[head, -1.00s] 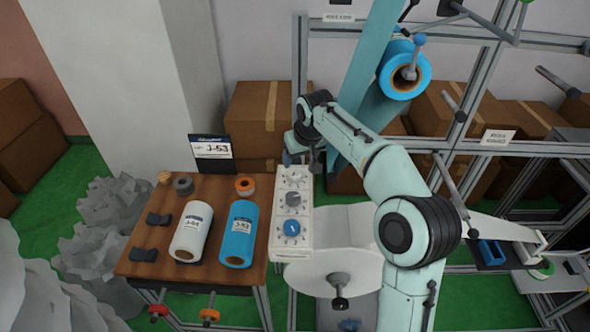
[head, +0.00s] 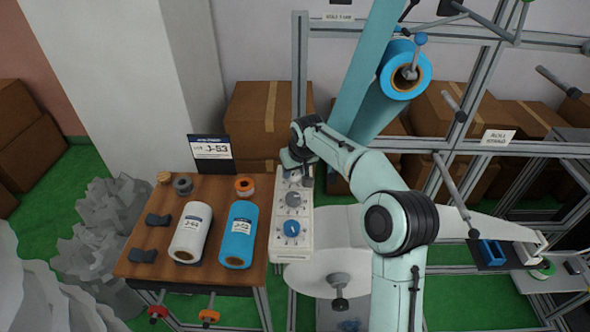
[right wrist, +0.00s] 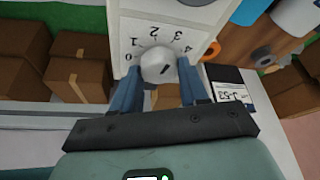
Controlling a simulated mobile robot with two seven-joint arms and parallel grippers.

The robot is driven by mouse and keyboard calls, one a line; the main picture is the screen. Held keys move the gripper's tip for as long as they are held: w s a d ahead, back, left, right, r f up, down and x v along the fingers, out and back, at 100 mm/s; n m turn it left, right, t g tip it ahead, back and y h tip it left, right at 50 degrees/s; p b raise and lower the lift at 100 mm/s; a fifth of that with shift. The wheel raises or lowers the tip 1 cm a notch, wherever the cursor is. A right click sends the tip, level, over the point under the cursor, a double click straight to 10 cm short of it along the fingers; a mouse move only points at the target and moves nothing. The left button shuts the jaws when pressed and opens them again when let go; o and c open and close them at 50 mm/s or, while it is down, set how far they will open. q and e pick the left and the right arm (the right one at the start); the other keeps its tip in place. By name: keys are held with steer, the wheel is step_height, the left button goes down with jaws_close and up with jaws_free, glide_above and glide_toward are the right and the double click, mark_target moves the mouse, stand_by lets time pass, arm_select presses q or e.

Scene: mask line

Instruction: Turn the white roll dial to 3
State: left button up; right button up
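The white roll dial (right wrist: 158,65) is a pale round knob on a white panel, with a ring of printed numbers; 1, 2, 3 and 4 can be made out. A short dark mark shows on its face; which number it points to I cannot tell. My right gripper (right wrist: 160,78) has its two blue fingers apart, one on each side of the dial. Contact with the knob is not clear. In the head view my right gripper (head: 299,164) is at the top end of the control panel (head: 278,225) and partly covers the white dial. My left gripper is not in view.
Below on the panel are a grey dial (head: 293,199) and a blue dial (head: 291,229). A wooden table (head: 150,269) to the left holds a white roll (head: 191,232), a blue roll (head: 239,235) and a lot card (head: 211,150). A metal frame stands at right.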

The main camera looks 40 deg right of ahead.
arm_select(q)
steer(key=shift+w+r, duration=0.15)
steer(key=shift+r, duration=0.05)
arm_select(e)
steer(key=shift+m+h, duration=0.4)
steer(key=shift+m, duration=0.5)
steer(key=o, duration=1)
steer(key=shift+o, duration=0.2)
arm_select(q)
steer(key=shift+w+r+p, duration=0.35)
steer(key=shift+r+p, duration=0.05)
steer(key=shift+p, duration=0.05)
arm_select(e)
steer(key=v, duration=1.3)
steer(key=shift+r, duration=0.25)
